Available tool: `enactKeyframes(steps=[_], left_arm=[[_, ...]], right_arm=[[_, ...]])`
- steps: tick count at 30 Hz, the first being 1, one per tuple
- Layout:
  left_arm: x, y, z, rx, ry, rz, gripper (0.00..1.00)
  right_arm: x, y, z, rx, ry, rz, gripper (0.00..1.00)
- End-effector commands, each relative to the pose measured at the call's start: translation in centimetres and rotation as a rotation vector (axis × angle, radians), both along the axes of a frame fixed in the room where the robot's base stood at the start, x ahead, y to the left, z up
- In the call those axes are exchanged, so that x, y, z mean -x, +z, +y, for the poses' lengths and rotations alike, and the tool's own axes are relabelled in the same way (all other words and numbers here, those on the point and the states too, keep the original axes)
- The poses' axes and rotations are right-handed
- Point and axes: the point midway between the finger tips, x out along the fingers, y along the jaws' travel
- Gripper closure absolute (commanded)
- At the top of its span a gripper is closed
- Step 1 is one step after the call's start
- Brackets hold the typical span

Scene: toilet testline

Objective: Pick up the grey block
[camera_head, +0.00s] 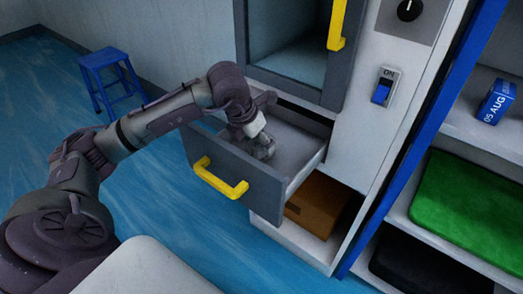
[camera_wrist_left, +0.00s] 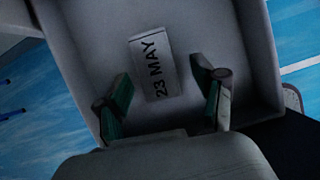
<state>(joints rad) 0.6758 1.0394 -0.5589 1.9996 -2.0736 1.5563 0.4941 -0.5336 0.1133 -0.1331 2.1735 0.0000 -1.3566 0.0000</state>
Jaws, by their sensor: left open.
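The grey block (camera_wrist_left: 155,68) lies on the floor of an open drawer (camera_wrist_left: 88,50) in the left wrist view. It carries the print "23 MAY". My left gripper (camera_wrist_left: 164,105) is open, with its green-padded fingers apart, and the block shows between and beyond the fingertips. In the head view my left gripper (camera_head: 262,149) reaches down into the drawer (camera_head: 305,152), which has a yellow handle (camera_head: 220,178). The block cannot be told apart from the gripper there. My right gripper is not in view.
The drawer walls stand close around my left gripper. A brown box (camera_head: 318,202) sits in the compartment below. To the right, shelves hold a blue block (camera_head: 496,101), a green item (camera_head: 470,200) and a black item (camera_head: 420,268). A blue stool (camera_head: 107,72) stands at the back left.

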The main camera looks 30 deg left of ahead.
Motion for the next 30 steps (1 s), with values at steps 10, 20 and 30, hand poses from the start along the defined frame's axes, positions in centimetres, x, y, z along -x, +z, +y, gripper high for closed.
enactKeyframes(steps=[10,20,30], left_arm=[[-1.7,-4.2,-0.1,0.003,0.0,0.002,0.31],[-2.1,-4.9,-0.1,0.001,0.0,-0.001,0.31],[-2.0,-4.9,-0.1,0.001,0.0,0.0,0.85]], right_arm=[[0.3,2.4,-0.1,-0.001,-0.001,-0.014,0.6],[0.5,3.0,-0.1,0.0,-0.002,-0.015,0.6],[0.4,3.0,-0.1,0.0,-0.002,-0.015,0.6]])
